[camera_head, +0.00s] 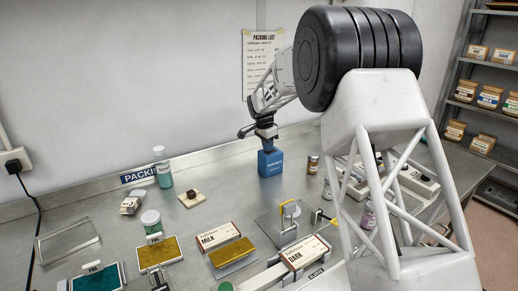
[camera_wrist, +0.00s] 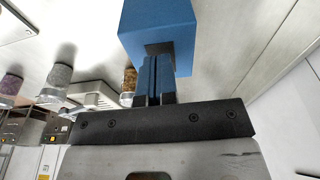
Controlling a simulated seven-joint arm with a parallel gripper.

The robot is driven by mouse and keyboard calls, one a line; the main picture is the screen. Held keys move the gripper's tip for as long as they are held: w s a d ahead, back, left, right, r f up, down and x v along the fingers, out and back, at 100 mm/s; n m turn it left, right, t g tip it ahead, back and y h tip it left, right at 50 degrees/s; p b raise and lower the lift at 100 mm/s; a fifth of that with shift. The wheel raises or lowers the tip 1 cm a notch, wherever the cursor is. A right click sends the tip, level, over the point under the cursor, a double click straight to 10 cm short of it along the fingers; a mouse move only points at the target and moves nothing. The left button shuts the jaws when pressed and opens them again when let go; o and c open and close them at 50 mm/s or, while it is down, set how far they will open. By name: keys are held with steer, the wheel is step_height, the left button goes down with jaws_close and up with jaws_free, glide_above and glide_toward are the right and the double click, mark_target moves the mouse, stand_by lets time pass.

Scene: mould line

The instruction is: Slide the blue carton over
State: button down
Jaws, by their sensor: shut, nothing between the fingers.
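The blue carton (camera_head: 271,163) stands upright on the metal bench near the back wall. It also shows large at the top of the wrist view (camera_wrist: 160,22). My gripper (camera_head: 267,146) is directly above the carton, pointing down. In the wrist view its narrow fingers (camera_wrist: 157,62) are together, with their tips at a dark patch on the carton's near face. I cannot tell whether the tips touch the carton. Nothing is held between them, and the fingertips partly cover that face.
A small brown jar (camera_head: 313,165) stands right of the carton. A green-tinted bottle (camera_head: 163,175) and a small block with a dark knob (camera_head: 189,198) are to the left. Milk (camera_head: 216,237) and dark (camera_head: 304,254) boxes lie in front. Bare bench surrounds the carton's left and front.

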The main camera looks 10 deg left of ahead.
mark_target(274, 151)
steer(key=shift+w+d, duration=0.85)
steer(key=shift+w+d+f, duration=0.15)
steer(key=shift+w+d, duration=0.05)
steer(key=shift+s+f, duration=0.1)
steer(key=shift+f, duration=0.85)
steer(key=shift+s, duration=0.1)
steer(key=s+a, duration=1.4)
steer(key=shift+s+a+f, duration=0.25)
steer(key=shift+s+f, duration=0.05)
steer(key=shift+f, duration=0.05)
steer(key=shift+r, duration=0.1)
steer(key=shift+w+r, duration=0.15)
steer(key=shift+r, duration=0.8)
steer(key=shift+r, duration=0.1)
